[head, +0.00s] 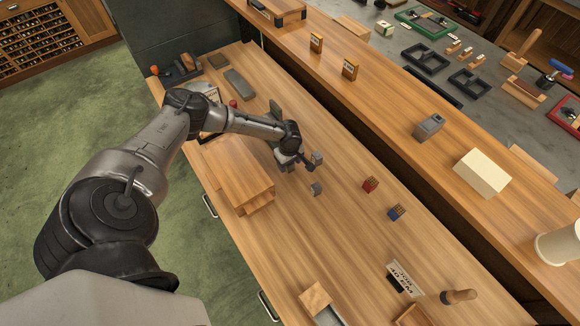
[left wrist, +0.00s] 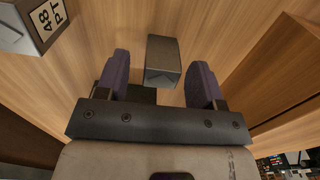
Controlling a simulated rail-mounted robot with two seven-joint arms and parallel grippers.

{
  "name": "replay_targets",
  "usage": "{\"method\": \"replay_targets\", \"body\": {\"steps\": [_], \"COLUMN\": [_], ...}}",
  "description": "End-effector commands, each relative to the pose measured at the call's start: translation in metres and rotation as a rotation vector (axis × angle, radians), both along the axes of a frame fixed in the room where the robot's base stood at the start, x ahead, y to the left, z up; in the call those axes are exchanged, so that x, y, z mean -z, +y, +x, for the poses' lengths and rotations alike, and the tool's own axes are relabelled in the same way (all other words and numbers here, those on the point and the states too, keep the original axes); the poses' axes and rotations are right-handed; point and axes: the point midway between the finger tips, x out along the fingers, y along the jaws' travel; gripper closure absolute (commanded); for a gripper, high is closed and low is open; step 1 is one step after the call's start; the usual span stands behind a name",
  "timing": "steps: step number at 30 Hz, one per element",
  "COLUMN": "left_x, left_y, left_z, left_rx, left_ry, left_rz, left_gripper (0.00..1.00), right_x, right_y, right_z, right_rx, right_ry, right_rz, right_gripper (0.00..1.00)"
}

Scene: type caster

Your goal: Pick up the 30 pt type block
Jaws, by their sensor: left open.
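My left gripper (head: 304,164) is over the bench, with its fingers pointing down. In the left wrist view the gripper (left wrist: 160,85) is open, with a dark finger on each side. A small grey block (left wrist: 162,62) shows between and just beyond the fingers; I see no size label on it and cannot tell if a finger touches it. Another grey block, labelled 48 PT (left wrist: 32,24), is at the upper left there. In the head view a small grey block (head: 317,188) is on the bench by the gripper. I cannot read a 30 pt label.
A wooden box (head: 238,172) stands left of the gripper. A red block (head: 370,185) and a blue block (head: 396,212) are to its right. A lettered plate (head: 404,278) lies nearer. A raised wooden shelf (head: 395,95) runs along the bench.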

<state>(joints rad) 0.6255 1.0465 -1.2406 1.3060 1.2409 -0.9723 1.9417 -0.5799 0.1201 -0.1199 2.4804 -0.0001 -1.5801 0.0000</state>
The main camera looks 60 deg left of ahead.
Motion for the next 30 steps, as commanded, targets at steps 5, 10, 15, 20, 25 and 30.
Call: {"method": "replay_targets", "body": {"steps": [5, 10, 15, 20, 25, 30], "left_x": [-0.0004, -0.0004, -0.0005, -0.0005, -0.0011, -0.0011], "left_y": [-0.0002, -0.0002, -0.0001, -0.0001, 0.0002, 0.0002], "left_z": [0.0002, 0.0002, 0.0001, 0.0001, 0.0006, 0.0006], "left_rx": [0.000, 0.000, 0.000, 0.000, 0.000, 0.000], "left_ry": [0.000, 0.000, 0.000, 0.000, -0.002, -0.002], "left_rz": [0.000, 0.000, 0.000, 0.000, 0.000, 0.000], "left_gripper": [0.40, 0.56, 0.73, 0.88, 1.00, 1.00], "right_x": [-0.0001, -0.0001, 0.0000, 0.0000, -0.0001, -0.0001], "right_y": [0.0000, 0.0000, 0.0000, 0.0000, 0.0000, 0.0000], "right_z": [0.0001, 0.0001, 0.0001, 0.0000, 0.0001, 0.0000], "right_rx": [0.000, 0.000, 0.000, 0.000, 0.000, 0.000], "right_ry": [0.000, 0.000, 0.000, 0.000, 0.000, 0.001], "right_rz": [0.000, 0.000, 0.000, 0.000, 0.000, 0.000], "right_gripper": [1.00, 1.00, 1.00, 1.00, 1.00, 1.00]}}
